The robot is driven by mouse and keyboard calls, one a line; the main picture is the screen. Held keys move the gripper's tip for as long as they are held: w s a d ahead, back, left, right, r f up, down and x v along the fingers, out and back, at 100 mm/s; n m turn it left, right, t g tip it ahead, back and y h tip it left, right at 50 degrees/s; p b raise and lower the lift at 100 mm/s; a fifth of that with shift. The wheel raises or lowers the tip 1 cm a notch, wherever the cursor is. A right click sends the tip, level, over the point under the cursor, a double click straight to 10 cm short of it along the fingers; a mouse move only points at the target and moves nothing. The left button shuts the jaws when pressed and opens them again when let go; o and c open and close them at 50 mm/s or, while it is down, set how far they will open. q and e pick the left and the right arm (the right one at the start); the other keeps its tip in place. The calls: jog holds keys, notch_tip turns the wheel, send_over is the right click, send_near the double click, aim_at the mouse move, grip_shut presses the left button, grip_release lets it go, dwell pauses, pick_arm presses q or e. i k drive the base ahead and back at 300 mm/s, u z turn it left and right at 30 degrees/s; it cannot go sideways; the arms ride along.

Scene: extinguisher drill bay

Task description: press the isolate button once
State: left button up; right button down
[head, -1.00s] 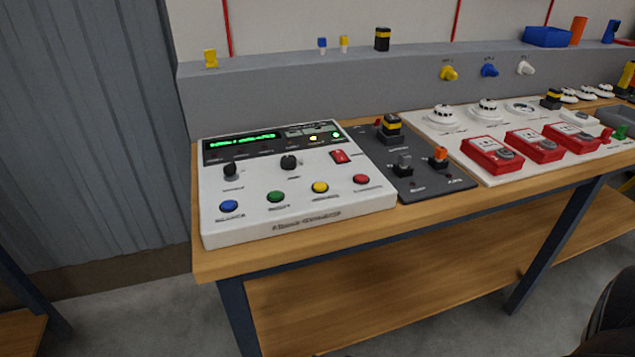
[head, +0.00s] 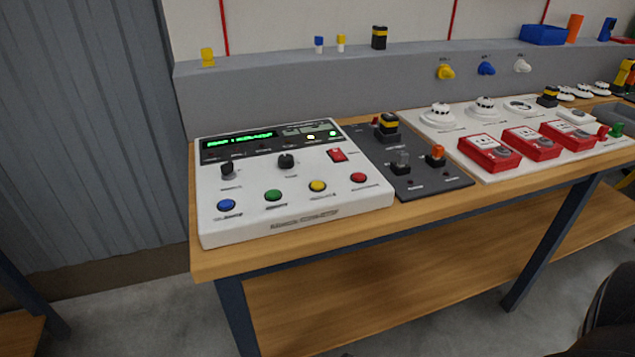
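A white control panel (head: 290,226) lies on the left end of the wooden bench. Along its front is a row of round buttons: blue (head: 226,205), green (head: 273,195), yellow (head: 317,186) and red (head: 358,177). The small labels below them are too blurred to read, so I cannot tell which one is isolate. A display with green text (head: 240,140) and lit lamps (head: 311,137) sit at the panel's back. Neither of my grippers is in view.
A dark grey plate (head: 430,182) with switches adjoins the panel on the right. Beyond it a white board (head: 480,172) carries red call points (head: 489,152) and white detectors (head: 437,114). A grey ledge (head: 290,92) with small items runs behind. The space above the panel is clear.

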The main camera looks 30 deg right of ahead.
aim_at(318, 185)
jog(key=u, duration=1.35)
jog(key=k, duration=1.1)
jog(key=z, duration=1.25)
jog(key=i, duration=0.55)
